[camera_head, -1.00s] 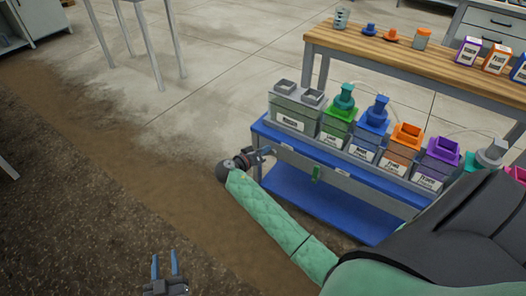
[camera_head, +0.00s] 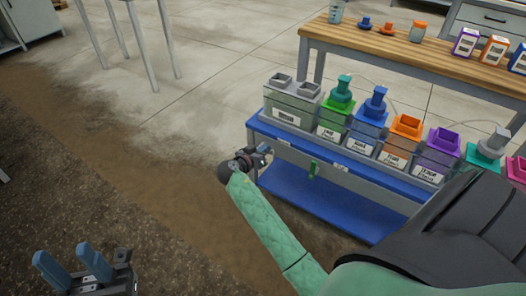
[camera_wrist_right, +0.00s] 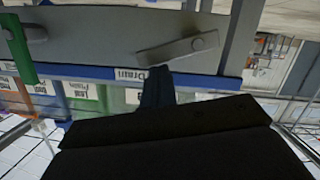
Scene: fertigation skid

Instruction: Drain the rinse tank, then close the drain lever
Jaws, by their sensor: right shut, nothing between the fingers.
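The rinse tank appears to be the grey double-topped tank (camera_head: 292,104) at the left end of the blue skid in the head view; its label is too small to read. In the right wrist view, a grey lever (camera_wrist_right: 178,48) lies slightly tilted on the grey panel, by a "Drain" label (camera_wrist_right: 130,74). My right gripper (camera_head: 264,154) is at the skid's left front corner. In the wrist view its fingers (camera_wrist_right: 158,78) are shut and empty, close to the lever's free end; contact cannot be told. My left gripper (camera_head: 68,260) is open and empty, away from the skid.
A green lever (camera_head: 313,168) hangs on the same panel, right of the grey lever in the head view. Several coloured tanks with labels line the skid (camera_head: 345,210). A wooden bench (camera_head: 385,46) stands behind it.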

